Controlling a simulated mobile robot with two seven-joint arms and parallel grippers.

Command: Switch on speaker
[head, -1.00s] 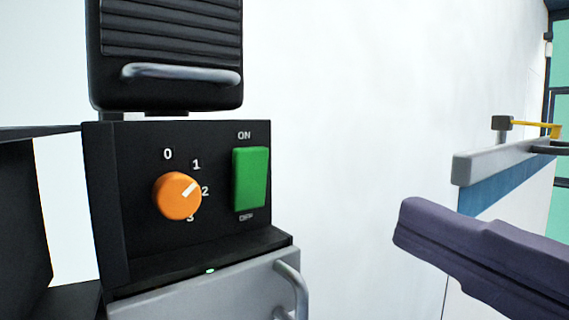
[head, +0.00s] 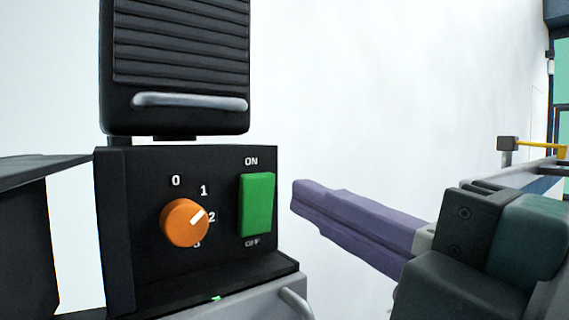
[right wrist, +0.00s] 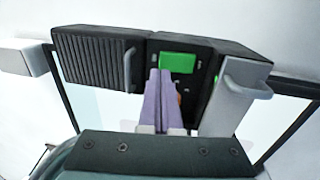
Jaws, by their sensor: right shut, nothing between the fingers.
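The speaker's black control panel (head: 138,240) is at left centre in the head view. It bears a green rocker switch (head: 257,205) marked ON above and OFF below, and an orange knob (head: 185,223) whose white mark points near 2. My right gripper (head: 296,194) has purple fingers, shut and empty, with tips just right of the green switch in the picture. In the right wrist view the shut fingers (right wrist: 160,75) point at the panel, just below the green switch (right wrist: 177,62), partly covering the knob. I cannot tell if they touch the panel. My left gripper is not in view.
A black ribbed unit (head: 180,50) with a grey bar handle sits above the panel. A grey box with a handle (head: 292,303) is below it. A dark ledge (head: 40,168) stands at left. The white wall behind is bare.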

